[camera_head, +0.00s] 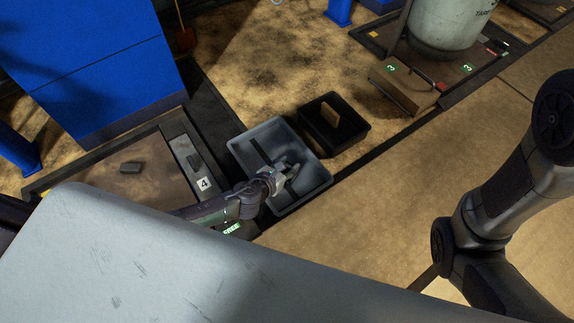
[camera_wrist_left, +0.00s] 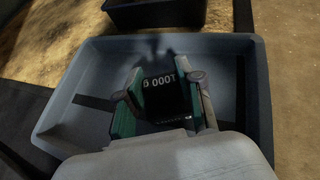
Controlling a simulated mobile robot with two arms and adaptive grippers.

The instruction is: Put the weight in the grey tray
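The grey tray (camera_head: 238,148) sits on the floor in the middle of the head view. Its rim also shows in the left wrist view (camera_wrist_left: 255,100). My left gripper (camera_head: 287,172) reaches over the tray from the left. In the left wrist view, the fingers of my left gripper (camera_wrist_left: 167,100) are closed on both sides of a black weight (camera_wrist_left: 165,92) with upside-down "1000 g" lettering. The weight is within the tray's outline; I cannot tell whether its underside touches the tray floor. My right arm shows at the right, but its gripper is out of view.
A black bin (camera_head: 357,130) with a tan block (camera_head: 330,114) stands right behind the tray. Open floor (camera_head: 400,190) lies right of the tray.

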